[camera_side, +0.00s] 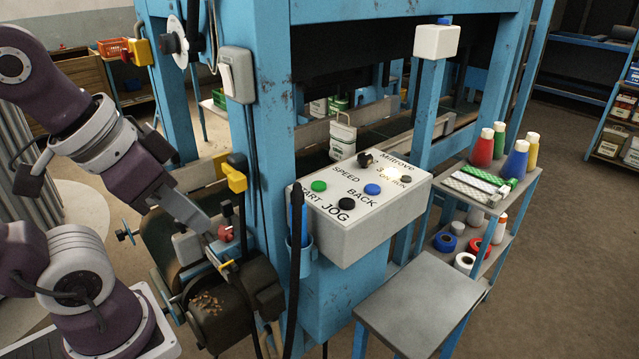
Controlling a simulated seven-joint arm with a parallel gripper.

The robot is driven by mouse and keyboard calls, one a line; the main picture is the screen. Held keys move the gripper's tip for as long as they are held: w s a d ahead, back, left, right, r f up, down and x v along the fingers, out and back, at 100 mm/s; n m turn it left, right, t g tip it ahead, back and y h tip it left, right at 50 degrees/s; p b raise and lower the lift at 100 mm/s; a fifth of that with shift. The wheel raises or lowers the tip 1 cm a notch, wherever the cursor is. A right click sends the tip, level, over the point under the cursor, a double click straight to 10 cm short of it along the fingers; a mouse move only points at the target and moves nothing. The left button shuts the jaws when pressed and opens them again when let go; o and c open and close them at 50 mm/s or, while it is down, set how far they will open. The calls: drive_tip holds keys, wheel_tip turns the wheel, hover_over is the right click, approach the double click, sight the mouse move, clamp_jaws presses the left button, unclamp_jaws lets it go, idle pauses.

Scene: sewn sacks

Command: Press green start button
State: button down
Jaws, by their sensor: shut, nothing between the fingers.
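The green start button (319,186) sits at the left of the sloped top of a white control box (362,222), by a partly hidden label ending in "ART". The same face has a black button by JOG (346,204), a blue button by BACK (372,189), a dark SPEED knob (365,159) and a lit lamp (391,171) by RUN. My gripper (205,222) is left of the box, pointing down and right, apart from the green button. Its fingers look shut and empty.
A blue frame post (268,120) stands between my gripper and the box. A red-capped part (225,232) and dark machinery lie close below my gripper. A grey stool (425,290) stands front right. A blue cart (490,190) holds thread cones.

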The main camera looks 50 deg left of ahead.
idle(0.3)
wheel_tip(320, 180, up, 2)
drive_tip(key=n+t+y, duration=0.2)
drive_tip(key=n+t, duration=0.1)
drive_tip(key=n, duration=0.8)
hover_over(316, 186)
drive_tip(key=shift+r, duration=0.2)
drive_tip(key=shift+s, duration=0.1)
drive_tip(key=shift+d+f, duration=0.1)
drive_tip(key=shift+f, duration=4.3)
drive_tip(key=shift+f, duration=0.1)
drive_tip(key=shift+f, duration=0.35)
